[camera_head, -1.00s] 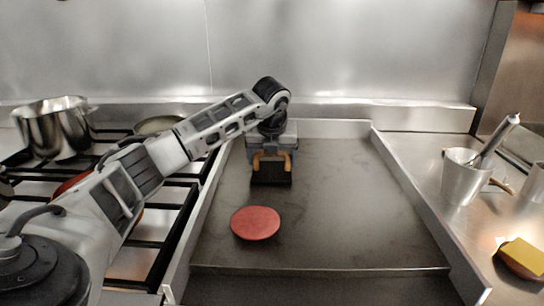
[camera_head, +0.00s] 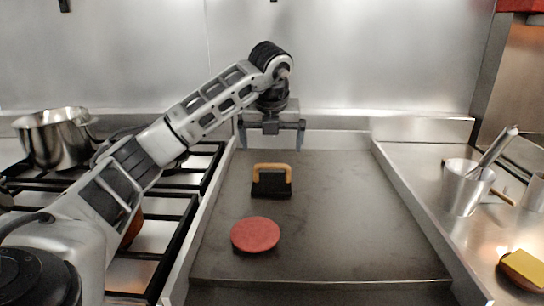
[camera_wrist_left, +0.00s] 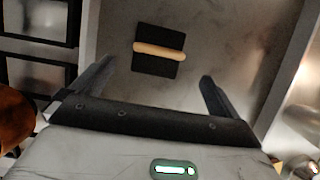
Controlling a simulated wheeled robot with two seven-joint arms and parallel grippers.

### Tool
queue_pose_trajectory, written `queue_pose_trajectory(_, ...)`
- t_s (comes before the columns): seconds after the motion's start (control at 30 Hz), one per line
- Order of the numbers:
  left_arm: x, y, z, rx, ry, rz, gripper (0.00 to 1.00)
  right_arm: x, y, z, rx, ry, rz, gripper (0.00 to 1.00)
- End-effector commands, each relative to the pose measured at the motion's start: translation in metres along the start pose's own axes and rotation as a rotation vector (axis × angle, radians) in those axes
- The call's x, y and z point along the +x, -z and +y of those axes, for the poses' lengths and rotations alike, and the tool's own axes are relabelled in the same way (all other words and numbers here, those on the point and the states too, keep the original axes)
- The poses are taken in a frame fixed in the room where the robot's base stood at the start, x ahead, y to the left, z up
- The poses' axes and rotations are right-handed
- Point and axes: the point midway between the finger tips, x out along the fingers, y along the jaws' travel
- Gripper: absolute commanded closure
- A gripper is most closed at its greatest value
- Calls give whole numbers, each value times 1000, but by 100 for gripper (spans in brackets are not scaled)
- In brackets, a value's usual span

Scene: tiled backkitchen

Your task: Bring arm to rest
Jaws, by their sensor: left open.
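My left gripper (camera_head: 272,134) is open and empty. It hangs above the back part of the flat griddle (camera_head: 350,205), apart from it. A black press with a tan handle (camera_head: 271,190) stands on the griddle, nearer to me than the gripper. In the left wrist view the press (camera_wrist_left: 158,51) lies beyond my two spread fingers (camera_wrist_left: 155,80), with nothing between them. My right gripper is not in view.
A red round patty (camera_head: 255,235) lies on the griddle in front of the press. A steel pot (camera_head: 57,138) stands on the stove grates at left. A metal cup with a utensil (camera_head: 464,190) and a yellow-topped item (camera_head: 524,266) stand on the right counter.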

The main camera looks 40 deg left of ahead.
Motion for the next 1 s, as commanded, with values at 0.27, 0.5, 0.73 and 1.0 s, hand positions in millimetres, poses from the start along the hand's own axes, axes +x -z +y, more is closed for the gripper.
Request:
queue_pose_trajectory(0.27,-23,0,0,0,0,0,0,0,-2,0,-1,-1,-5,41)
queue_pose_trajectory(0.5,-23,0,0,0,0,0,0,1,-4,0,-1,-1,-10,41)
queue_pose_trajectory(0.73,-23,0,0,0,0,0,0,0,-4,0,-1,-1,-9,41)
queue_pose_trajectory(1.0,-50,-12,0,0,0,0,0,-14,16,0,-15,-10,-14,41)
